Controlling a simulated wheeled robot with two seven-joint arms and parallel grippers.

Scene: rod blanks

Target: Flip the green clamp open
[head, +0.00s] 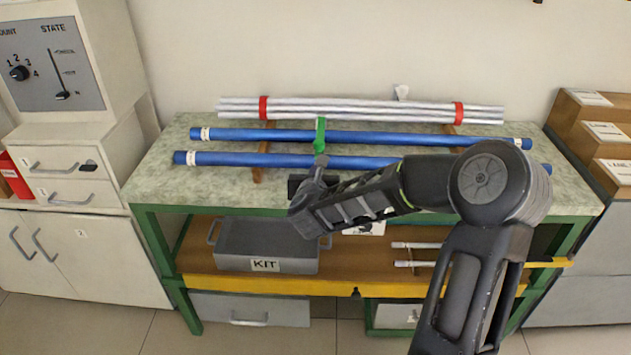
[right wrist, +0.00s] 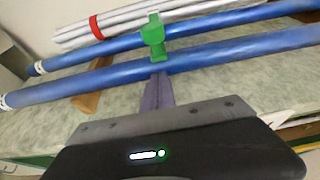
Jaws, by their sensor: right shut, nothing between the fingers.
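The green clamp (head: 320,135) sits at the far blue rod (head: 260,135), left of its middle. In the right wrist view the clamp (right wrist: 154,38) stands up across that rod, with a lower part reaching toward the near blue rod (right wrist: 230,54). I cannot tell whether its latch is open. My right gripper (head: 320,164) is shut and empty, its fingertips at the near blue rod, just in front of the clamp. In the right wrist view its fingers (right wrist: 158,88) point at the clamp; contact is unclear. My left gripper is out of view.
A bundle of white rods with red bands (head: 360,109) lies behind the blue rods on the stone-patterned worktop (head: 160,180). A grey KIT bin (head: 265,245) stands on the shelf below.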

